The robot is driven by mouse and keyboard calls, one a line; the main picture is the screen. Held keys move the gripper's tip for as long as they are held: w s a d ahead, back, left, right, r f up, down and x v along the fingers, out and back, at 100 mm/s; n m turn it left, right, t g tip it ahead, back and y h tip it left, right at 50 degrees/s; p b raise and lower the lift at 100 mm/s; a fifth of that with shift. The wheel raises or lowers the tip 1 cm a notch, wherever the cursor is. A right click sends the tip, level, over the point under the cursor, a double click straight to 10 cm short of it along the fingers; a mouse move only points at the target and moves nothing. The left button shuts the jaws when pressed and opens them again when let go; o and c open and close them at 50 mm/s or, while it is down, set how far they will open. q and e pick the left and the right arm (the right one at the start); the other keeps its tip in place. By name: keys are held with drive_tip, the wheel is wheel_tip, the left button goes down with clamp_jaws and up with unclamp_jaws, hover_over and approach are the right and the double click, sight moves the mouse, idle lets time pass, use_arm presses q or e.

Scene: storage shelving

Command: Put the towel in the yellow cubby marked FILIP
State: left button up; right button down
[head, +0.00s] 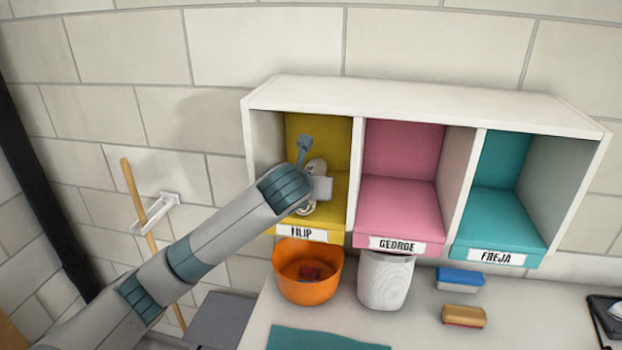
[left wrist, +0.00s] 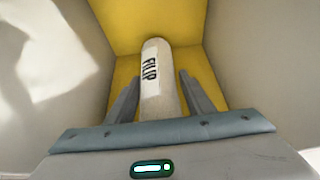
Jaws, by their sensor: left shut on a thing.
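The towel is a pale, rolled cylinder with a FILIP label and shows clearly in the left wrist view (left wrist: 155,75). My left gripper (left wrist: 158,92) is shut on it, one finger on each side. The yellow cubby (head: 332,135) is the leftmost of three compartments, with a FILIP label (head: 302,234) on its front edge. In the head view, my left gripper is at the cubby's opening, and my wrist hides part of the cubby. In the left wrist view, the towel points toward the yellow back wall, between the side walls. My right gripper is not in view.
A pink cubby (head: 402,150) marked GEORGE and a teal cubby (head: 500,215) marked FREJA stand to the right, both empty. A wooden handle (head: 137,205) leans left.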

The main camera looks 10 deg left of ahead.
use_arm(q)
drive_tip(key=shift+f, duration=0.1)
drive_tip(key=o, duration=1.3)
drive_tip(key=shift+o, duration=0.2)
drive_tip(key=shift+s+r, duration=0.3)
drive_tip(key=b+v, duration=0.3)
drive_tip(key=v, duration=0.7)
drive_tip(key=shift+s, duration=0.1)
drive_tip(key=shift+s+r, duration=0.25)
drive_tip(key=shift+s, duration=0.25)
